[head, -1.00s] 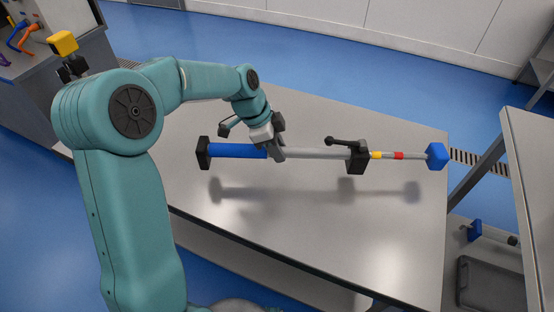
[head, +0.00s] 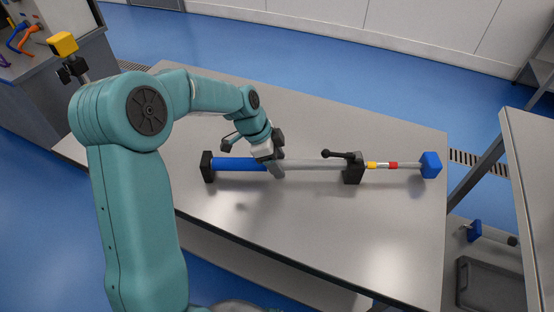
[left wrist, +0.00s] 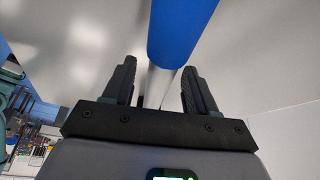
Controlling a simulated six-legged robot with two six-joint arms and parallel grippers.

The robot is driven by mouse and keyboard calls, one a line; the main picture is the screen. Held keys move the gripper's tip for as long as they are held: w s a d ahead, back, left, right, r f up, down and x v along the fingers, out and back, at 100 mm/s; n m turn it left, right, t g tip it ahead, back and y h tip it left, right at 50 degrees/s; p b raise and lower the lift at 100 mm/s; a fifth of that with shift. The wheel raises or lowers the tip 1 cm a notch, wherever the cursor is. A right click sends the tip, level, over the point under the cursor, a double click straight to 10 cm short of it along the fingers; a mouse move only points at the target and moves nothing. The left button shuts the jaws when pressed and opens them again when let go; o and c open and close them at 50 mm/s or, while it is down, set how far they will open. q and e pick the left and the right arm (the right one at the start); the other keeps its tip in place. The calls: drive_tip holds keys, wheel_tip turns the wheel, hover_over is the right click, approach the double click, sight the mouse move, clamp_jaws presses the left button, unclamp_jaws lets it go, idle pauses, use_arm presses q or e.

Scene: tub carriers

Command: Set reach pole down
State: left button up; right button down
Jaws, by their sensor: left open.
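The reach pole (head: 312,164) lies across the grey table (head: 330,220), with a blue grip at its left, a black end cap, a black lever block right of its middle and a blue end piece at the right. It rests on or very close to the table top. My left gripper (head: 277,168) is at the pole, just right of the blue grip. In the left wrist view the two black fingers (left wrist: 160,92) stand apart on either side of the pole (left wrist: 180,30), with gaps beside it. My right gripper is in neither view.
A second table edge (head: 512,180) stands at the right. Below it are a grey tray (head: 490,285) and a blue-ended item (head: 474,230) on a lower shelf. A cabinet (head: 50,85) stands at the back left. The table in front of the pole is clear.

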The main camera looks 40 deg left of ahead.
use_arm(q)
drive_tip(key=v, duration=1.2)
drive_tip(key=shift+d, duration=0.1)
